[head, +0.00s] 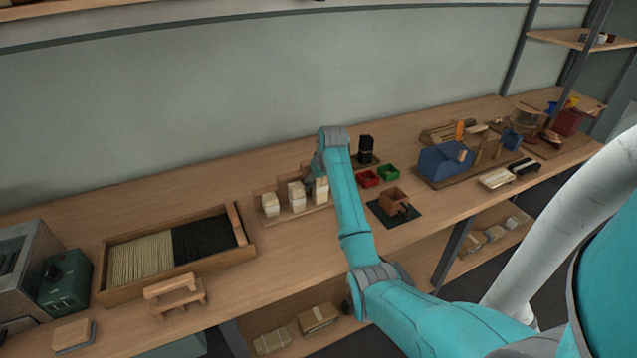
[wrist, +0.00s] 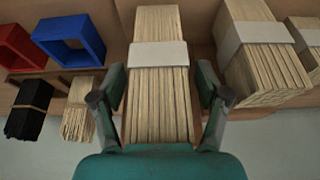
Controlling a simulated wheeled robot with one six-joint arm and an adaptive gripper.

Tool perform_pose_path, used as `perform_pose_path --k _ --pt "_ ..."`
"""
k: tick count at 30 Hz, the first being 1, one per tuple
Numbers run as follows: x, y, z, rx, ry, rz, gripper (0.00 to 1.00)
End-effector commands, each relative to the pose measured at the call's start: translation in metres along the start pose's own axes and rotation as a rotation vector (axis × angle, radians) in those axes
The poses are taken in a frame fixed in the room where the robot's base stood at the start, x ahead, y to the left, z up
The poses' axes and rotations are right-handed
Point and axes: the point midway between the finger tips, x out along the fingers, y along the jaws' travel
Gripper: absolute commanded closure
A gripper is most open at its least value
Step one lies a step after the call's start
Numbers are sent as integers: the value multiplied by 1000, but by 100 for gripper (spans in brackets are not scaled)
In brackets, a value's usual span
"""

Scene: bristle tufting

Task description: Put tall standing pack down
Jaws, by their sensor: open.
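A tall pale pack of bristles (wrist: 158,85) with a white band stands between the two fingers of my gripper (wrist: 160,100) in the wrist view. The fingers are open, one on each side of the pack; I cannot tell whether either touches it. A second banded pale pack (wrist: 262,60) is to the right, with another partly cut off at the edge. In the head view, pale banded packs (head: 297,196) stand in a row on a wooden stand beside my arm; my gripper is hidden there behind the arm.
A red frame (wrist: 17,45) and a blue frame (wrist: 70,38) are left of the pack, with a black bundle (wrist: 30,108) and a small pale bundle (wrist: 78,121) nearby. In the head view, a wooden tray (head: 250,243) of bristles lies left and a blue box (head: 443,165) right.

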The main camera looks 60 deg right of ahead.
Motion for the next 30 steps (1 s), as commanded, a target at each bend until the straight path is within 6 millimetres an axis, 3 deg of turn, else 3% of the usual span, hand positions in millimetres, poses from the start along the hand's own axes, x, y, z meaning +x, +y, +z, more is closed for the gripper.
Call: perform_pose_path --k 5,21,30 --pt "-12 0 -2 0 3 1 25" --pt "-107 0 -2 -1 3 0 25" --pt "-123 0 -1 0 1 0 25"
